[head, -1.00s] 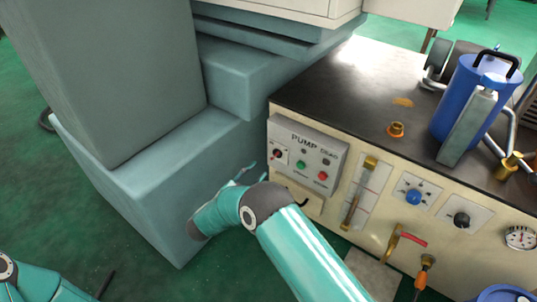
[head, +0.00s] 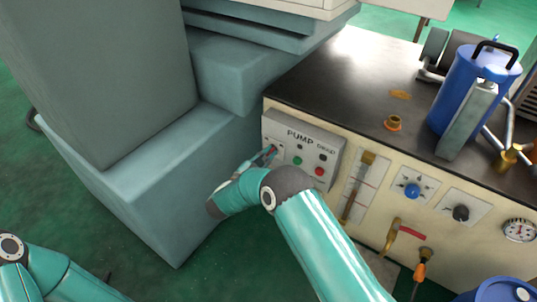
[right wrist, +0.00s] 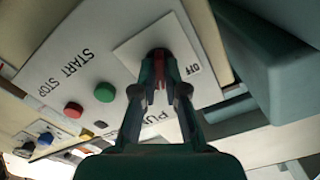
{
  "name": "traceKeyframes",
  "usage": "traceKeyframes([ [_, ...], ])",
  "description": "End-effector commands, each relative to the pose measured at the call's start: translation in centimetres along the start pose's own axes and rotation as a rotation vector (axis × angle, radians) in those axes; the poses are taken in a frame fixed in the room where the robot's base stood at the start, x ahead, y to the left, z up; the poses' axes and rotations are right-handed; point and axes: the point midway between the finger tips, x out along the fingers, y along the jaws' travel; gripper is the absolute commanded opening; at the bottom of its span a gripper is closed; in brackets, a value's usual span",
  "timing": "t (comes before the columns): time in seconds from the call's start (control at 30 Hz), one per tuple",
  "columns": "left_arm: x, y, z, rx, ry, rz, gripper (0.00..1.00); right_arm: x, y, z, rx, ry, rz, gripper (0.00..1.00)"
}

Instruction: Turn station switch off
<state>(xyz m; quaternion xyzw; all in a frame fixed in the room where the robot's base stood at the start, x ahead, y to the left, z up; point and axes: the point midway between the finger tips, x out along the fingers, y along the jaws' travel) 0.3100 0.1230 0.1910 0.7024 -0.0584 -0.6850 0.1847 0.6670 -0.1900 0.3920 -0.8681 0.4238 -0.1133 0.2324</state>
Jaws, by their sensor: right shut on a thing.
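The station switch (right wrist: 157,56) is a dark round knob with a red handle on a white plate, marked OFF at one side, at the left end of the grey pump control box (head: 333,150). My right gripper (right wrist: 160,90) is shut on the switch's red handle, one finger on each side. In the head view my right gripper (head: 270,154) reaches the box's left end and hides most of the switch. Only part of my left arm shows at the lower left; its gripper is not in view.
Beside the switch are a green button (head: 297,161) and a red button (head: 319,171). A large blue-grey machine body (head: 150,165) stands close on the left. Further right on the cream front are a flow tube (head: 357,187), a blue knob (head: 412,190) and a black knob (head: 460,213).

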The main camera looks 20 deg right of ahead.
Motion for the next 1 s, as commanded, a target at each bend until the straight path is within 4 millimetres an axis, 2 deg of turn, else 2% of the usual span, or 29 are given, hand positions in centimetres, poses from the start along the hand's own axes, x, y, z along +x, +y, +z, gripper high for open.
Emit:
traceKeyframes([
  [0.57, -0.5, 0.2, 0.0, 0.000, 0.000, 0.000, 0.40, 0.0, -0.2, -0.1, -0.056, 0.000, -0.001, 0.00],
  [1.0, -2.7, 1.0, 0.0, 0.000, 0.000, 0.000, 0.40, -0.1, -0.4, -0.1, -0.376, -0.002, -0.002, 0.00],
])
